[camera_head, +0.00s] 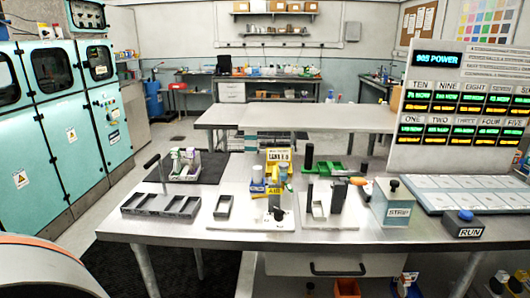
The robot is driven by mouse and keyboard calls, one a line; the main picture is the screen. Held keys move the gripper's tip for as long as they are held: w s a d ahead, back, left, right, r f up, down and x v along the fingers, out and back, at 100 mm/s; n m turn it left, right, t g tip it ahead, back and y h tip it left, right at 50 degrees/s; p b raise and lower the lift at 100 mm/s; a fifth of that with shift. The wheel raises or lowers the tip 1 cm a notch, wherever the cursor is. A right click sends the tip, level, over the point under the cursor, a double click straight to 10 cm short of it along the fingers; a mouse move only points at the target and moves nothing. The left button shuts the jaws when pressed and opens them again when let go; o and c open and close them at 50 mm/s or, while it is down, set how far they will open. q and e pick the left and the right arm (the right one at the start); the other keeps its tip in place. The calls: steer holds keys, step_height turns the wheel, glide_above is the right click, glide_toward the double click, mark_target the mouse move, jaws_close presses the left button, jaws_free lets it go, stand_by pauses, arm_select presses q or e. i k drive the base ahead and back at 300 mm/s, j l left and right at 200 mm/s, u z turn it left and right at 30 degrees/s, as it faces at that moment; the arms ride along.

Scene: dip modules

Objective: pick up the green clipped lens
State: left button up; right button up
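A dark green upright piece (309,155) stands at the left end of a bright green tray (338,169) at the back middle of the workbench (330,238). Small green and pale upright pieces (184,160) stand in a tray (184,178) at the back left of the bench. The pieces are too small for me to tell which one is the green clipped lens. Neither of my grippers shows in this view.
A yellow stand (279,170), white fixture (318,205), STRIP box (394,206) and RUN button box (464,226) follow rightward. A display panel (455,108) rises behind. Some bare bench lies along the front.

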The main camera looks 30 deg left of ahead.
mark_target(174, 152)
steer(key=u, duration=1.75)
steer(key=i+j+u, duration=0.5)
steer(key=u, duration=0.2)
steer(key=i+j+u, duration=0.55)
steer(key=i+u, duration=0.8)
steer(key=i+z, duration=0.7)
steer(key=i+j+z, duration=0.2)
steer(key=z, duration=0.15)
steer(key=i+z, duration=0.15)
steer(key=z, duration=0.25)
steer(key=i+z, duration=0.15)
steer(key=z, duration=0.2)
steer(key=i+z, duration=0.15)
steer(key=z, duration=0.25)
steer(key=i+j+z, duration=0.1)
steer(key=z, duration=0.25)
steer(key=i+j+z, duration=0.1)
steer(key=z, duration=0.35)
steer(key=i+j+z, duration=0.15)
steer(key=z, duration=0.3)
steer(key=i+j+z, duration=0.25)
steer(key=z, duration=0.2)
